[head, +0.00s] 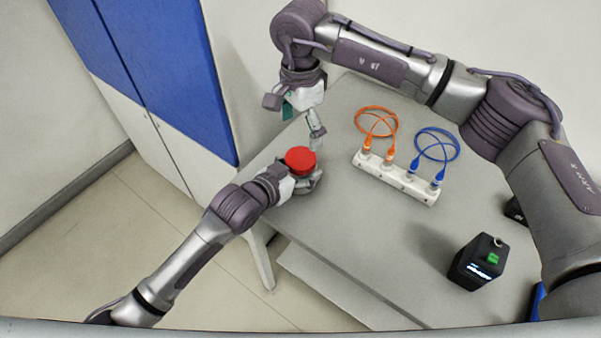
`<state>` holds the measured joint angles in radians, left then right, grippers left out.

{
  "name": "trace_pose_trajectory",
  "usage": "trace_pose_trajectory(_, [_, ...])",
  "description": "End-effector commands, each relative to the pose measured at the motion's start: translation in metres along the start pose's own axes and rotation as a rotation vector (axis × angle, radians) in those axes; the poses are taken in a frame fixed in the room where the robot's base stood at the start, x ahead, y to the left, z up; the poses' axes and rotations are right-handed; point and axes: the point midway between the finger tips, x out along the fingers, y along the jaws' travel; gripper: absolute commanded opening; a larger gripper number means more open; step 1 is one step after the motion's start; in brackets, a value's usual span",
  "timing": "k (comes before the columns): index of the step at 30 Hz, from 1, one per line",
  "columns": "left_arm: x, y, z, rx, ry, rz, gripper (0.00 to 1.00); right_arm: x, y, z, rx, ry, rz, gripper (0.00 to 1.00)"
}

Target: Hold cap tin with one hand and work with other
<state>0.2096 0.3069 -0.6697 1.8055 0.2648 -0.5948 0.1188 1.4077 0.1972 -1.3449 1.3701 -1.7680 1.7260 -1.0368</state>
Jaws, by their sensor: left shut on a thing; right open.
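The cap tin (300,158), round with a red top, is at the left end of the grey bench. My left gripper (306,182) is shut on it from the lower left; its fingers partly hide the tin's side. My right gripper (296,117) is open just above the tin in the picture, apart from it, with its fingers spread. A small teal piece (288,108) shows by the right gripper; I cannot tell whether it is part of the gripper or a separate thing. The inside of the tin is not visible.
A white rack (395,178) holds orange cables (376,121) and blue cables (437,144) mid-bench. A blue and white cabinet (165,75) is left of the bench. The bench front middle is clear.

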Motion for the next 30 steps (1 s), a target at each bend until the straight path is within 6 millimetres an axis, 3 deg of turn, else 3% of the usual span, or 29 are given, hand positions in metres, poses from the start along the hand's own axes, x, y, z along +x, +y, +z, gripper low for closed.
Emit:
trace_pose_trajectory(16, [0.0,0.0,0.0,0.0,-0.001,0.0,0.0,0.005,0.0,0.0,0.057,-0.001,0.001,0.92])
trace_pose_trajectory(30, [0.0,0.0,0.0,0.0,-0.001,0.0,0.0,0.07,0.0,0.0,0.056,-0.001,0.002,0.92])
